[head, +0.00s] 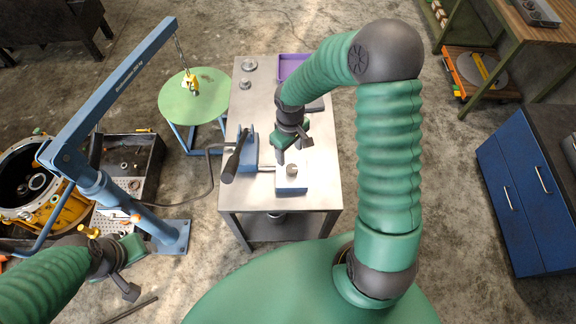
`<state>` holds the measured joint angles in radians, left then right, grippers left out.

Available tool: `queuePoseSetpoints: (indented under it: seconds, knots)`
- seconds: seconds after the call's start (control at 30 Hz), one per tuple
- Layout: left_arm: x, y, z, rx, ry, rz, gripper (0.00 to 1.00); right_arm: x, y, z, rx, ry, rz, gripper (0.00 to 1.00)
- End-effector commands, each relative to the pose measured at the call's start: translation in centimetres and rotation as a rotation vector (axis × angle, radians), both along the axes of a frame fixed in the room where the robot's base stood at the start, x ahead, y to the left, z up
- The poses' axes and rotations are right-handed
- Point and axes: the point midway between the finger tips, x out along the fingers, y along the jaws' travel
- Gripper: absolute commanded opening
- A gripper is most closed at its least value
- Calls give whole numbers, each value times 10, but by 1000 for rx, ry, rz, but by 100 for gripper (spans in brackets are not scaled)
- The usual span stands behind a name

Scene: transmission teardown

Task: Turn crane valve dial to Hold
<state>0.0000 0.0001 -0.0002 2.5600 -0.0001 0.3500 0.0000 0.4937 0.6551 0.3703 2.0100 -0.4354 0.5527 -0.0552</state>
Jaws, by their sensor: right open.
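A small blue box with a pale top (291,185) stands on the steel table's front half, with a round grey dial (292,170) on it. The dial's markings are too small to read. A short pipe joins the box to a blue pump with a black handle (235,158). My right gripper (293,152) points down, open and empty, just above and behind the dial, and seems apart from it. My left gripper (122,272) is at lower left, away from the table; its jaw opening is unclear. The blue crane (115,92) stands at left.
The steel table (262,110) also bears a purple tray (291,66) and small round metal parts at the back. A green round table (197,97) stands behind left, under the crane hook (190,83). A hose (207,175) runs from the pump toward the crane. A blue cabinet (510,190) is at right.

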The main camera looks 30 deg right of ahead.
Motion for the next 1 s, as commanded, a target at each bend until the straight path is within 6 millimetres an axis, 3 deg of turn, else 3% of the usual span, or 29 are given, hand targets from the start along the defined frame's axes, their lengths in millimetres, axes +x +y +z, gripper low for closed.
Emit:
queuePoseSetpoints:
  seconds: [0.2, 0.4, 0.53, 0.8, 1.0]
  knots:
    - [0, 0, 3, 0, 0, 0, 50, -2, -3, -60, 5, 4, 1, 59]
    - [0, 0, 6, 0, 0, 0, 50, -1, -3, -98, 3, 2, 0, 59]
    - [0, 0, 6, 0, 0, 0, 50, -1, -3, -108, 1, -1, -2, 59]
    - [0, 0, 6, 0, 0, 0, 50, 0, -2, -110, 0, -1, -2, 58]
    - [0, 0, 6, 0, 0, 0, 50, -1, -3, -111, 2, -1, -2, 32]
